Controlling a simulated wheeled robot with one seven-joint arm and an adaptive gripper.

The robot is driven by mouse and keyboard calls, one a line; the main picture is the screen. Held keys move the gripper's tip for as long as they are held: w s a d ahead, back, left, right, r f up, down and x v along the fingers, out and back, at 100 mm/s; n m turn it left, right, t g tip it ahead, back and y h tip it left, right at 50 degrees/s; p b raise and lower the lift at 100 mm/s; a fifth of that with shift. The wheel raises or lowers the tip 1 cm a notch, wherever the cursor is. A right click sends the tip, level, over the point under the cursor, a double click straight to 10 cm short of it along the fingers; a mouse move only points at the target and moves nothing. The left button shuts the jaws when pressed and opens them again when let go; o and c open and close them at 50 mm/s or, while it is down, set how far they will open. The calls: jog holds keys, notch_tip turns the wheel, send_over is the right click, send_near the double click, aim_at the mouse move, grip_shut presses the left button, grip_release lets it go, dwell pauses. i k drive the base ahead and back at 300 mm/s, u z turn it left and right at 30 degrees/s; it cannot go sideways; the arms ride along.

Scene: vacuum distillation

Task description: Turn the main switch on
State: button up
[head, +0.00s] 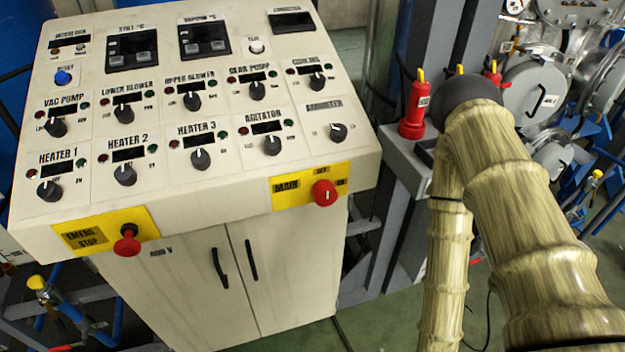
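The main switch (325,193) is a round red knob on a yellow plate marked MAIN (287,190). It sits on the front edge of the control panel (190,215), at its right end. A light mark shows on the knob's face, but its exact setting is too small to read. My arm, in a ribbed yellowish cover, rises at the right of the head view, apart from the panel. My gripper is not in view.
A red emergency stop button (127,241) on a yellow plate is at the panel's front left. Several black knobs cover the panel top. Cabinet doors (215,285) are below. Open floor lies in front of the stand.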

aim_at(324, 193)
jog(key=z, duration=1.45)
jog(key=k, duration=1.05)
jog(key=u, duration=1.45)
